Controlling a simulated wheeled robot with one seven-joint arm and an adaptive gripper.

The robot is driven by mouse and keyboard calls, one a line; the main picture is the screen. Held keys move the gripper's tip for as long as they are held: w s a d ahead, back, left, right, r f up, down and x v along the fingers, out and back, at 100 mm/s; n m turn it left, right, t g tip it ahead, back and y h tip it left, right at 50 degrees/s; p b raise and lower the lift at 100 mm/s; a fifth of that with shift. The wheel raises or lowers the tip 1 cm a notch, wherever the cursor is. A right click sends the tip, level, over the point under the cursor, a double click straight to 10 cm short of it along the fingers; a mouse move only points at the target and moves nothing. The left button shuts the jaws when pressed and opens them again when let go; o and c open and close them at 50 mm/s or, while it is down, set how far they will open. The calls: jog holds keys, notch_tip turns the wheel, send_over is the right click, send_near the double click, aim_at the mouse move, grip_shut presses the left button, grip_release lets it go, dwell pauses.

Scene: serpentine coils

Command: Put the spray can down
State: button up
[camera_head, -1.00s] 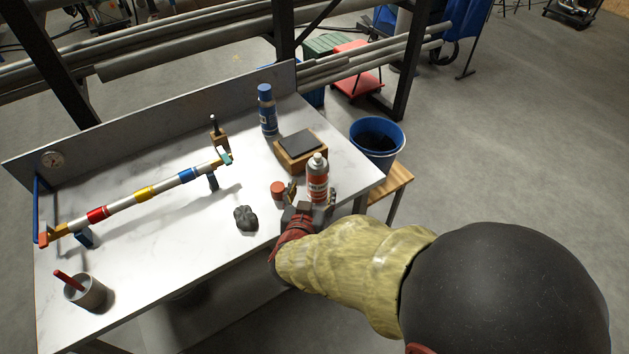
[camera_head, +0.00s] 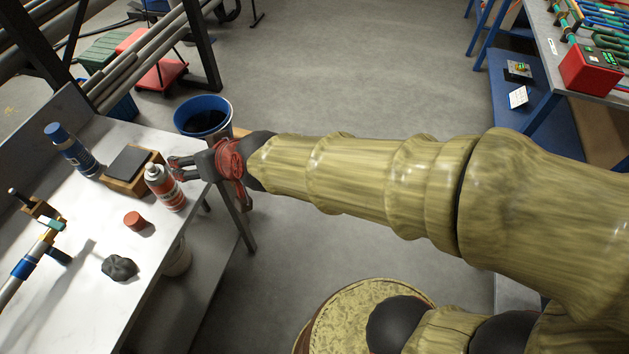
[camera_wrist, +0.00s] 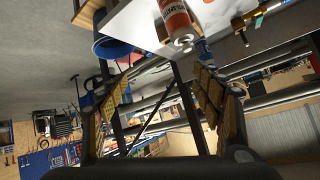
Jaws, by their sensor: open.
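The orange-red and white spray can (camera_head: 167,189) stands upright on the white table (camera_head: 152,262), near its right edge. It also shows at the top of the wrist view (camera_wrist: 178,18). My gripper (camera_head: 178,168) is open, just right of the can in the head view. In the wrist view its two fingers (camera_wrist: 160,92) are spread with nothing held between them, and the can lies beyond the fingertips. An orange-red cap (camera_head: 135,220) lies on the table beside the can.
A wooden box with a dark top (camera_head: 128,166) and a blue can (camera_head: 70,148) stand behind the spray can. A dark lump (camera_head: 119,267) lies nearer. A blue bucket (camera_head: 203,116) is past the table edge.

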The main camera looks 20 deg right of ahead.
jog(key=s+d+m+g+h, duration=0.1)
jog(key=s+d+g+h, duration=0.1)
jog(key=s+d, duration=0.7)
jog(key=s+d+r+m+g+h, duration=0.1)
jog(key=s+d+h, duration=0.2)
jog(key=s+d, duration=0.6)
jog(key=d, duration=0.5)
jog(key=shift+r+g, duration=0.15)
jog(key=shift+g, duration=0.25)
jog(key=shift+a, duration=0.1)
jog(key=shift+c, duration=0.3)
